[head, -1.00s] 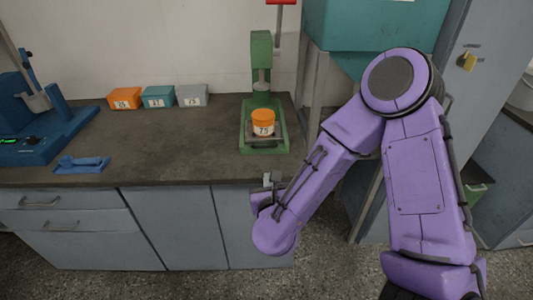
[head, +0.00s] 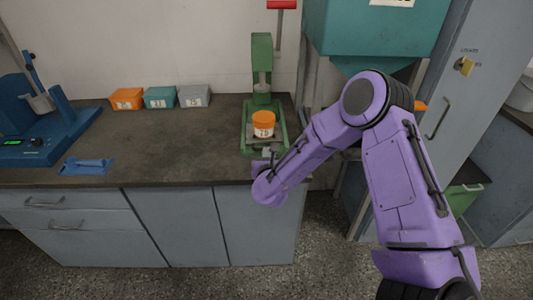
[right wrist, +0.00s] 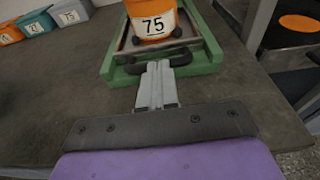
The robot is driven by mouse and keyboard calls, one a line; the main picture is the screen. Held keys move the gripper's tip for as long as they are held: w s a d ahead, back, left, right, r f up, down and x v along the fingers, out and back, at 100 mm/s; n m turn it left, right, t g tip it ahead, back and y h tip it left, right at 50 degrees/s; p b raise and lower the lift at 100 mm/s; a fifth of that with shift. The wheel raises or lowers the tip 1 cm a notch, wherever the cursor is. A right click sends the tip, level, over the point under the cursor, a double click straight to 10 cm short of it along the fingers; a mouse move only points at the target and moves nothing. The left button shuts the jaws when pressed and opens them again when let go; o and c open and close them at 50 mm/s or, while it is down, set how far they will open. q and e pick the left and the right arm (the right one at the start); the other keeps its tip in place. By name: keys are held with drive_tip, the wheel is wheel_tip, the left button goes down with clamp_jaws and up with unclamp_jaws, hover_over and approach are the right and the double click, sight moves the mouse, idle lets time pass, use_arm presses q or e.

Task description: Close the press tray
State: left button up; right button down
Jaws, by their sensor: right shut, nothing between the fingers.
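The green press (head: 262,60) stands on the counter near its right end. Its tray (right wrist: 128,42) sits in the green base, with a dark handle (right wrist: 150,66) at the front. My right gripper (head: 266,153) is shut and empty at the front of the press. In the right wrist view its fingertips (right wrist: 157,66) are at the middle of the handle; I cannot tell whether they touch. My left gripper is out of view.
Orange (head: 126,99), teal (head: 159,98) and grey (head: 194,96) boxes stand along the wall. A teal hopper (head: 375,35) stands right of the press. The middle counter is clear.

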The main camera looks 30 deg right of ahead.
sight(265, 136)
drive_tip(key=shift+w+d+f+b, duration=0.1)
drive_tip(key=shift+w+d+b, duration=0.05)
drive_tip(key=shift+w+b, duration=0.15)
drive_tip(key=b+x, duration=0.1)
drive_tip(key=x, duration=0.1)
drive_tip(key=r+b+x, duration=0.1)
drive_tip(key=b+x, duration=0.1)
drive_tip(key=x, duration=0.1)
drive_tip(key=b+x, duration=0.1)
drive_tip(key=x, duration=0.1)
drive_tip(key=shift+w+d+r, duration=0.1)
drive_tip(key=shift+w+d, duration=0.1)
drive_tip(key=shift+w, duration=0.05)
drive_tip(key=shift+w+r, duration=0.1)
drive_tip(key=shift+r, duration=0.1)
